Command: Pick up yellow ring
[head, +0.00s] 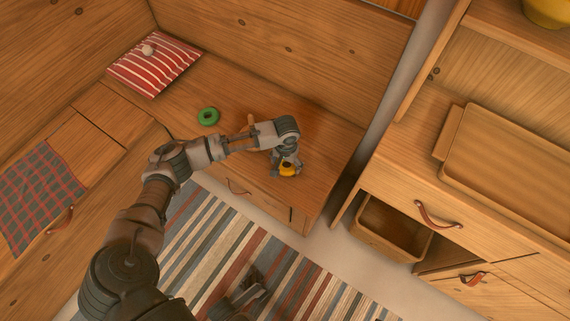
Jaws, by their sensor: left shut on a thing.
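The yellow ring (288,170) is at the right part of the wooden bench, near its front edge. My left arm reaches across from the lower left, and my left gripper (287,163) points down over the ring. The gripper is shut on the ring and hides part of it. I cannot tell whether the ring touches the bench top or is just above it. A dark part of my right gripper (248,289) seems to show low over the striped rug, far from the ring; its fingers are unclear.
A green ring (208,116) lies on the bench (335,140), left of my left gripper. A red striped cushion (153,64) with a small pale object on it is farther left. A cabinet with leather pulls (437,215) and a wooden tray (510,150) stands at right.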

